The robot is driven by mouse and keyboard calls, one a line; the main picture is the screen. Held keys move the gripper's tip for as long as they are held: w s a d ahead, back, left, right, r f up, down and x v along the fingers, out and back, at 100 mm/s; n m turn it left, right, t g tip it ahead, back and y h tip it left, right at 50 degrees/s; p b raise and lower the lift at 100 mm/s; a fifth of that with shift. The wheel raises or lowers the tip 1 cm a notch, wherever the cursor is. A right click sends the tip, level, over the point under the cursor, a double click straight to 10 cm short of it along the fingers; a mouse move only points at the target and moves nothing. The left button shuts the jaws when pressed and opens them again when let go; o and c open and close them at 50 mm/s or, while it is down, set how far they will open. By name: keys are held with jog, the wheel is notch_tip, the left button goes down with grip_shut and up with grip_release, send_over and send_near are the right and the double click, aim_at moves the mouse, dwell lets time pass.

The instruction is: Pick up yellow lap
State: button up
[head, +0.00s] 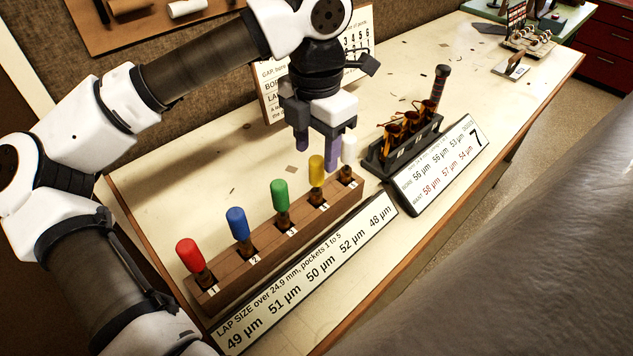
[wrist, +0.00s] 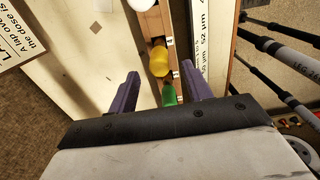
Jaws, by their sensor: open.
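The yellow lap (head: 316,170) stands upright in pocket 4 of the wooden rack (head: 252,262), between the green lap (head: 281,196) and the white lap (head: 349,150). My gripper (head: 318,150) is open and empty, with purple fingers pointing down above and behind the yellow lap. In the wrist view the yellow lap (wrist: 159,62) shows beyond the gap between the open fingertips (wrist: 160,85), and the green lap (wrist: 169,95) lies nearer. The fingers appear apart from both laps.
The red lap (head: 190,253) and blue lap (head: 238,224) stand at the rack's left. A lap size sign (head: 305,278) lies along its front. A dark holder (head: 403,148) with brass parts and a sign (head: 437,165) stand to the right. The bench behind the rack is mostly clear.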

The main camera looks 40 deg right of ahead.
aim_at(317, 159)
jog(key=shift+f+p, duration=0.95)
jog(key=shift+f, duration=1.75)
jog(key=shift+c, duration=0.3)
jog(key=shift+d, duration=0.1)
grip_shut()
jog(key=shift+r, duration=0.1)
